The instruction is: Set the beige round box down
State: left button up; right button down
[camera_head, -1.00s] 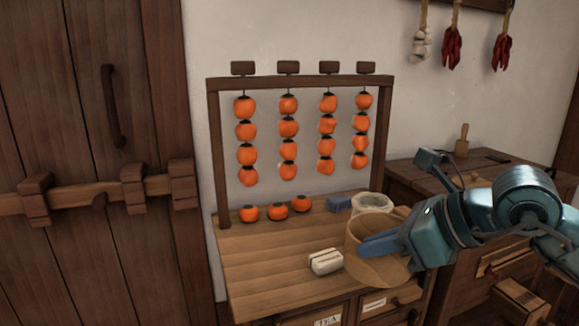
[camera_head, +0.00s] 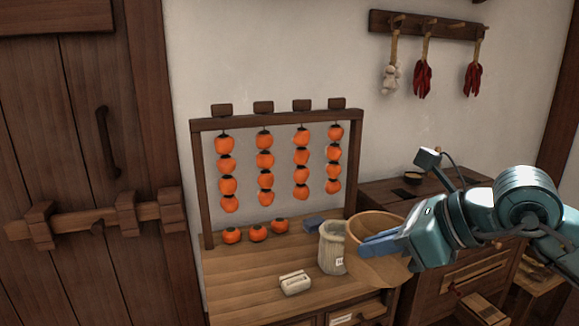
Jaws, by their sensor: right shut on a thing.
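The beige round box (camera_head: 376,225) is an open, tan, round-walled container at the right of the table (camera_head: 235,285). My right gripper (camera_head: 368,246) comes in from the right and is shut on its wall, with blue fingers across the rim. The box is roughly upright and overlaps the table's right edge in the picture. I cannot tell whether its base touches the tabletop. The gripper and arm hide part of its right side. My left gripper is not in view.
Orange fruits hang on a wooden rack (camera_head: 262,120); 3 sit below. The left tabletop is clear.

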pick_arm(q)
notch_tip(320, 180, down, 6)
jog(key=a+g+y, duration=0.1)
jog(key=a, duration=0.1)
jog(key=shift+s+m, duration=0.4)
pick_arm(e)
jog(key=s+d+f, duration=0.3)
jog(key=f, duration=0.5)
jog(key=s+d+f, duration=0.3)
jog(key=f, duration=0.5)
jog(key=shift+d, duration=0.4)
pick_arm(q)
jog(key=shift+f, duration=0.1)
pick_arm(e)
jog(key=shift+a, duration=0.15)
